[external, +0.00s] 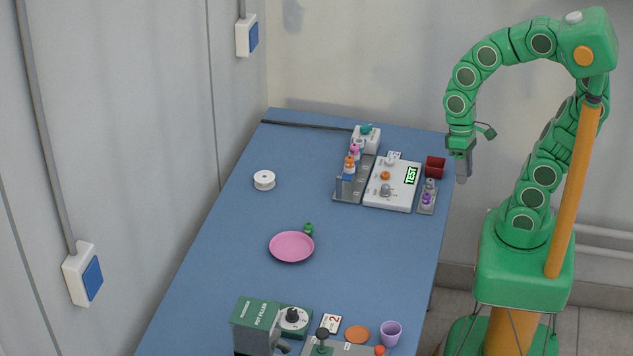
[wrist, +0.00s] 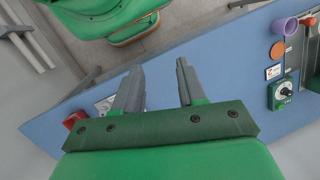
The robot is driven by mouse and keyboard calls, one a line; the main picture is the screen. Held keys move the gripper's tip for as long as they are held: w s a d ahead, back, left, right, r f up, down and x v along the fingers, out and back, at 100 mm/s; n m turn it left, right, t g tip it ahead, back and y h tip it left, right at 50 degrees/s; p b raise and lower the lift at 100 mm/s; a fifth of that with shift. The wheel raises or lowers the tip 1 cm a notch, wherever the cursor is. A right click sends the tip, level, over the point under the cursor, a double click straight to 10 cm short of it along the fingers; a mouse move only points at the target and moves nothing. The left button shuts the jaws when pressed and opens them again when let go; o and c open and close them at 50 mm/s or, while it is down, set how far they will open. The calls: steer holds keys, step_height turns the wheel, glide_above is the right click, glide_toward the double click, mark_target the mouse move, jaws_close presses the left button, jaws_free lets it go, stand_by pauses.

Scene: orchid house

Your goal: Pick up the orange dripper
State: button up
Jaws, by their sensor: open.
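A small orange-topped piece (external: 350,163), which looks like the orange dripper, stands upright in the grey rack (external: 343,197) at the back of the blue table. A second orange piece (external: 385,175) sits on the white board beside it; it is too small to make out well. My gripper (external: 462,172) hangs in the air near the table's right edge, pointing down, well to the right of both. In the wrist view my gripper (wrist: 157,82) has its two fingers apart with nothing held between them. No orange dripper can be made out in the wrist view.
A white board (external: 402,199) marked TEST, a dark red box (external: 435,167) and a purple piece (external: 426,199) stand close to the rack. A pink plate (external: 291,247), green piece (external: 308,229) and white spool (external: 264,180) are farther left. A pot filler (external: 256,322) stands in front. The table's middle is mostly clear.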

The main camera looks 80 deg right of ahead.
steer(key=w+a+f+m+t+y, duration=0.1)
steer(key=w+a+m+y, duration=0.25)
steer(key=w+m, duration=0.35)
steer(key=m+t, duration=1.1)
steer(key=m, duration=0.9)
glide_toward(349, 164)
steer(key=d, duration=0.2)
steer(key=shift+y, duration=0.35)
steer(key=shift+r+x, duration=0.2)
steer(key=shift+x, duration=4.1)
steer(key=shift+w, duration=0.1)
steer(key=shift+c, duration=0.5)
jaws_close()
